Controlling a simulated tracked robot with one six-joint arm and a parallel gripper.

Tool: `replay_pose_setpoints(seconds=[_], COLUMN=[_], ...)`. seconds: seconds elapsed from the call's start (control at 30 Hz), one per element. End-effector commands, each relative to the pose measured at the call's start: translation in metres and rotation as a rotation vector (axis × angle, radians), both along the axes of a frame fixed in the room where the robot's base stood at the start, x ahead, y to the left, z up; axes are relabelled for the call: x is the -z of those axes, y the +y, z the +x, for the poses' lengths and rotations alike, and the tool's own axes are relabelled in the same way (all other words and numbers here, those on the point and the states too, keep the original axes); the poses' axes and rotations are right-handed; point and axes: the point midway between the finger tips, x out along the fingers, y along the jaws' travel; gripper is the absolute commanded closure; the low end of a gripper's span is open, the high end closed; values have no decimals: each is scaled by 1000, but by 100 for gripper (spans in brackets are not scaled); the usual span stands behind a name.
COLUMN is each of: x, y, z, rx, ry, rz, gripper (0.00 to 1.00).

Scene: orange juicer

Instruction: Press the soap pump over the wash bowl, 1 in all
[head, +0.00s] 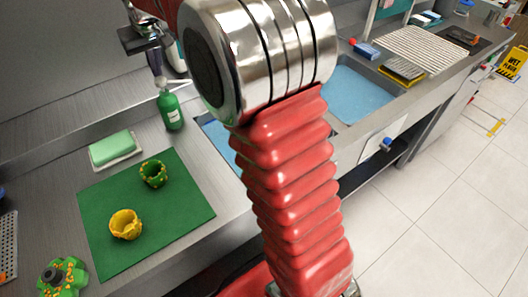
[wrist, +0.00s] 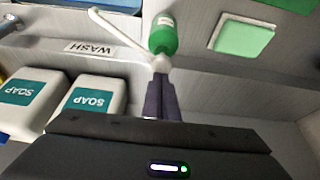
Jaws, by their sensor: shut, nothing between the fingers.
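The soap pump is a green bottle (head: 172,111) with a pale label, upright on the steel counter. It also shows in the wrist view (wrist: 163,40), with a white pump head and a long pale spout-like tube running up and left. My gripper (head: 160,82) is shut and empty, pointing down just above the pump head; its dark fingers (wrist: 162,84) line up with the head in the wrist view. I cannot tell whether they touch it. The wash bowl, a sink with blue in it (head: 214,133), lies right of the bottle, mostly hidden behind my arm.
White SOAP containers (wrist: 90,105) stand near the wall beside my gripper. A second blue basin (head: 355,96) is at right.

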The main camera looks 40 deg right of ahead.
Motion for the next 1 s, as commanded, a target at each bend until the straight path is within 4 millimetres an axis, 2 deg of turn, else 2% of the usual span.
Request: replay_pose_setpoints(seconds=[0.57,1.0], x=[0,10], y=[0,0], z=[0,0], rx=[0,1], ry=[0,0], rz=[0,0], gripper=[100,100])
